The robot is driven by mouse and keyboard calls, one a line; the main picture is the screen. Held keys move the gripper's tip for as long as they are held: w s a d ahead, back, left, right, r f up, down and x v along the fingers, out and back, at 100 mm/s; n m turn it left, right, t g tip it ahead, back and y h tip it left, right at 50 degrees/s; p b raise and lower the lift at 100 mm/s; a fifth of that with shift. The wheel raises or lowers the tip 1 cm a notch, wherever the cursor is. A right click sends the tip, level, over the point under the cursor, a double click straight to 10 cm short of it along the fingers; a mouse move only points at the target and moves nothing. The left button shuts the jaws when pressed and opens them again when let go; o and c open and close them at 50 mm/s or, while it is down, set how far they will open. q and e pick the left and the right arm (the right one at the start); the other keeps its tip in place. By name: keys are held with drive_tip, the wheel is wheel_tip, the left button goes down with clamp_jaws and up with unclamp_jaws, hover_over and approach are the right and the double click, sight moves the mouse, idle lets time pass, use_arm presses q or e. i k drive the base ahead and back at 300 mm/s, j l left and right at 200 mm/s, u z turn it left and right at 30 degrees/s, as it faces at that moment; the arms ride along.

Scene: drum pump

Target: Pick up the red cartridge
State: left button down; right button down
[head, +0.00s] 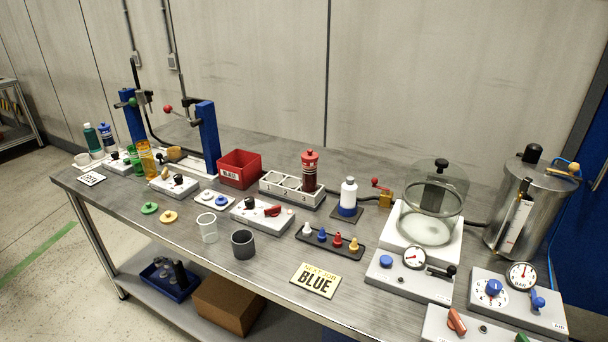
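The rack's other holes look empty. The cartridge's lower end is hidden inside the rack. Neither of my grippers shows in the head view, and nothing touches the cartridge.
A red bin (239,169) stands left of the rack, and a white bottle (348,194) with a blue base stands close right. A switch box (262,215) lies in front. A clear-domed chamber (433,205) and steel drum (518,205) stand right.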

sight(309, 170)
drive_tip(key=i+j+z, duration=0.1)
drive_tip(key=z, duration=0.25)
drive_tip(key=i+j+z, duration=0.15)
drive_tip(key=z, duration=0.15)
drive_tip(key=i+j+z, duration=0.2)
drive_tip(key=z, duration=0.15)
